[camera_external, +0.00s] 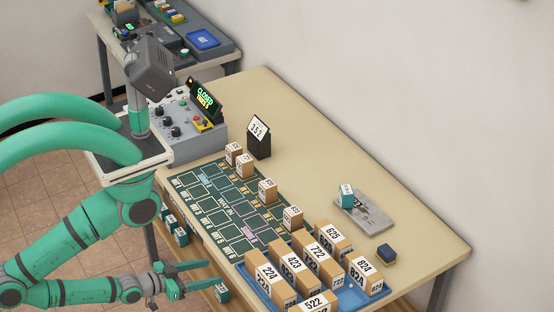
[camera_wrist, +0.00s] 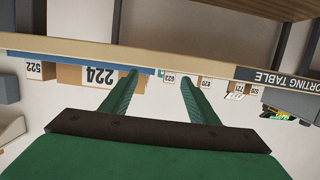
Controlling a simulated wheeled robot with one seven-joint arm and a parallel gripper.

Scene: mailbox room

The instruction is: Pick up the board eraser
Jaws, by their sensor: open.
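The board eraser looks to be the small dark blue block (camera_external: 386,254) lying on the table (camera_external: 420,262) near its right end, just below the grey plate. It does not show in the wrist view. My gripper (camera_external: 213,274) is open and empty, off the table's front edge and low, well to the left of the eraser. In the wrist view my gripper's two green fingers (camera_wrist: 158,78) stand apart with nothing between them, pointing at the table's front edge.
A blue tray (camera_external: 375,298) of numbered boxes stands between my gripper and the eraser. A grey plate (camera_external: 376,222) with a teal box (camera_external: 346,196) lies behind the eraser. A dark sorting mat (camera_external: 215,205) and a control console (camera_external: 190,150) are further left. The back middle is clear.

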